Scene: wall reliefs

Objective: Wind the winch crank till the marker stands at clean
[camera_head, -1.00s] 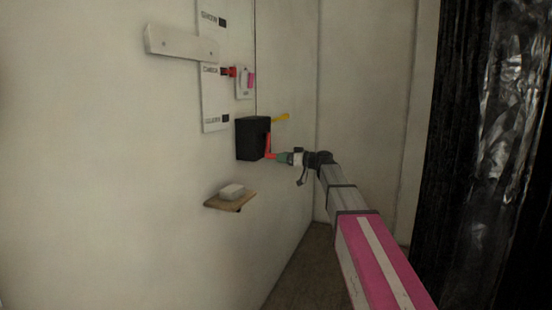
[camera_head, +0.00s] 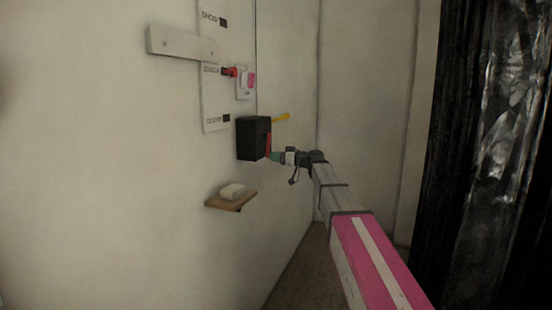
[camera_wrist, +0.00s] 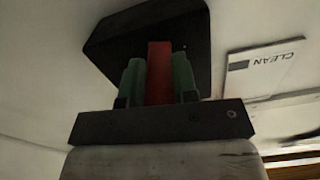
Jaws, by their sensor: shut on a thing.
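The black winch box (camera_head: 252,138) is on the left wall, with its red crank (camera_head: 268,143) on its right side. My gripper (camera_head: 273,156) is shut on the crank's lower end. In the wrist view the green fingers (camera_wrist: 159,80) flank the red crank (camera_wrist: 159,70) in front of the black box (camera_wrist: 190,35). A white scale board (camera_head: 214,95) above left of the winch bears three labels. The red marker (camera_head: 230,71) stands at the middle label, above the lowest one. The wrist view shows the word CLEAN on the board (camera_wrist: 268,65).
A yellow lever (camera_head: 281,118) sticks out by the winch's top right. A white plate with a pink patch (camera_head: 246,82) is above it. A small shelf (camera_head: 230,201) holds a pale block (camera_head: 232,190) below. A dark curtain (camera_head: 480,150) hangs at right.

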